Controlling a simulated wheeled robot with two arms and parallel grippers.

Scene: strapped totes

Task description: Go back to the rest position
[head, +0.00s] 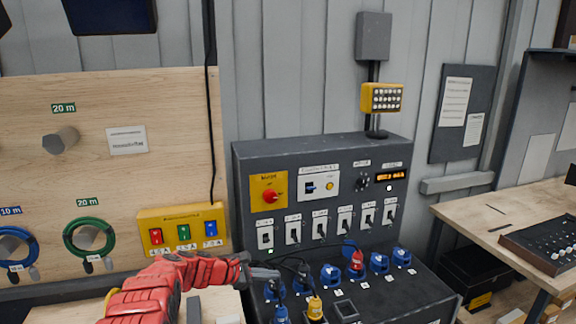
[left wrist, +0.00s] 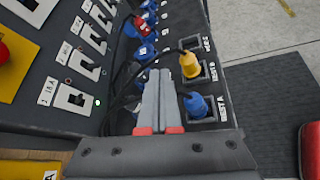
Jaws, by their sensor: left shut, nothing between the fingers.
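My left gripper (head: 272,274) reaches in from the lower left on its red arm, in front of the dark console (head: 246,180). Its fingers are shut and empty; the left wrist view shows the two grey fingers (left wrist: 159,76) side by side, over the console's socket row. A yellow plug (left wrist: 190,65) and a blue plug (left wrist: 196,105) stand in sockets just right of the fingers in that view. The fingers overlap the plugs' cables in the picture; I cannot tell if they touch. My right gripper is in neither view.
The console has several white switches (head: 293,229), a red knob (head: 269,197), blue sockets (head: 379,262) and a red plug (head: 356,261). A yellow box (head: 183,218) and coiled green cable (head: 88,238) are on the left board. A wooden workbench (head: 480,210) stands at right.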

